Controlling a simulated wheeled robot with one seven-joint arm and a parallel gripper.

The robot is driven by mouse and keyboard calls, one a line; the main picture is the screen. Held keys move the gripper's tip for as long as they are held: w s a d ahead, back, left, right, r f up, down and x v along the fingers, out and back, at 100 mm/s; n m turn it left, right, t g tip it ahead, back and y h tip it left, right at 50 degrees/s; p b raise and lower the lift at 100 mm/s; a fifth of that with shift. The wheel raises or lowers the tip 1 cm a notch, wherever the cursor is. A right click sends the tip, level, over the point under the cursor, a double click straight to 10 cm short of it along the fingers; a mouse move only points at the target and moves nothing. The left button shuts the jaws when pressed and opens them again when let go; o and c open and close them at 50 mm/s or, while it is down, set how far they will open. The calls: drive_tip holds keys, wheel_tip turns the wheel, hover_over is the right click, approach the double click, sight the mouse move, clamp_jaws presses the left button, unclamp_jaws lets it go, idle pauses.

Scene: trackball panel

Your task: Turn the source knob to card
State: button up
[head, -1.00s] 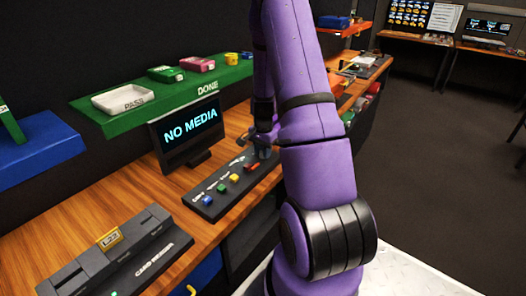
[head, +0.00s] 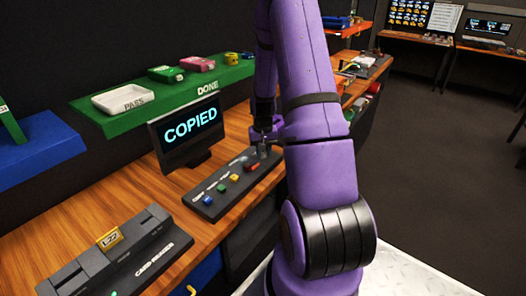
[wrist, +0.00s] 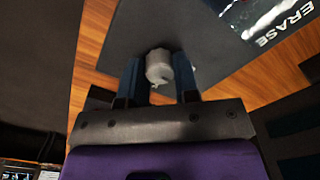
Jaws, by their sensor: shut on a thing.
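The source knob (wrist: 159,68) is a small grey cylinder on a dark panel, seen in the wrist view between the fingers. My gripper (wrist: 160,75) is shut on it, one finger on each side. In the head view my gripper (head: 264,146) is over the far right end of the control panel (head: 208,208), and my arm hides part of it. The knob's setting is too small to read. The monitor (head: 188,133) behind the panel reads COPIED.
The panel also bears blue, green, yellow and red buttons (head: 222,187). A card reader (head: 120,262) with a yellow-labelled card (head: 109,240) stands front left. A green DONE shelf (head: 160,108) with a white PASS tray (head: 123,100) is behind. An ERASE label (wrist: 275,30) shows near the knob.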

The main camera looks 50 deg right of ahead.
idle(0.4)
drive_tip(key=o, duration=0.9)
wheel_tip(320, 180, up, 11)
drive_tip(key=shift+f, duration=0.1)
drive_tip(key=shift+n, duration=0.3)
idle(0.3)
